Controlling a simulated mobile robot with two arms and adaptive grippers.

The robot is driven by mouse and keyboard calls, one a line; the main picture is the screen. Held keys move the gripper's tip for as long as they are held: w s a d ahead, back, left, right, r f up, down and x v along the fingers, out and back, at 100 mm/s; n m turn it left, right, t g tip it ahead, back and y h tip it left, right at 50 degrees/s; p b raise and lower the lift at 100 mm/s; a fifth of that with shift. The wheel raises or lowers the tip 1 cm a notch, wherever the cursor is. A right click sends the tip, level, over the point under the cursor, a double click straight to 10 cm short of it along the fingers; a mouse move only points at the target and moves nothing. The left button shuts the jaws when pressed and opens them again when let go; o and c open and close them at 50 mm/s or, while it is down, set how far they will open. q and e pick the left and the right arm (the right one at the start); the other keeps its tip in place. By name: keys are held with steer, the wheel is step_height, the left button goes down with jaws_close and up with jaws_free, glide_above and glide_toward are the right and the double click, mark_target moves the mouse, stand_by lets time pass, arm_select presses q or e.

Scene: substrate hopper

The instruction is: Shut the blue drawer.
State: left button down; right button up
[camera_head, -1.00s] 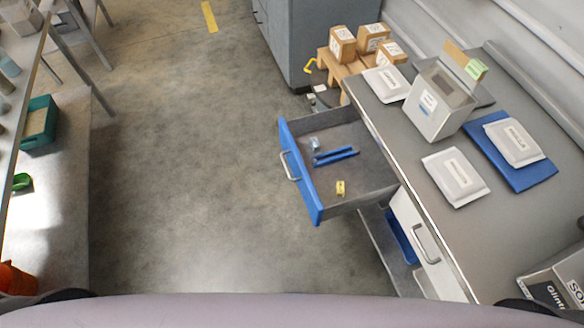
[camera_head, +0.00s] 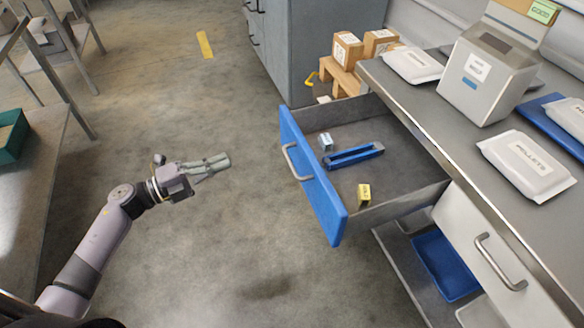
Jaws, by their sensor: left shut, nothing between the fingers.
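The blue drawer (camera_head: 313,178) is pulled well out from under the grey counter, its blue front facing left toward my left gripper. A grey bar handle (camera_head: 297,161) sits on that front. Inside lie a blue tool-like item (camera_head: 354,156), a small light-coloured piece (camera_head: 326,141) and a small yellow item (camera_head: 364,194). My left gripper (camera_head: 226,160) is shut and empty, left of the drawer front and apart from it, pointing toward the handle. My right gripper is not in view.
The counter (camera_head: 440,130) carries a hopper box (camera_head: 484,72) and white packets (camera_head: 527,163). Boxes (camera_head: 347,50) stand behind. The floor left of the drawer is open.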

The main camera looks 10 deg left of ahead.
arm_select(q)
steer(key=w+d+m+g, duration=0.1)
steer(key=w+d, duration=0.2)
steer(key=d, duration=0.3)
steer(key=w+d+m+g+h, duration=0.1)
steer(key=w+d+m, duration=0.1)
steer(key=w+d, duration=0.2)
steer(key=d, duration=0.3)
steer(key=shift+d+r+b, duration=0.25)
steer(key=shift+r+b, duration=0.1)
steer(key=shift+r, duration=0.05)
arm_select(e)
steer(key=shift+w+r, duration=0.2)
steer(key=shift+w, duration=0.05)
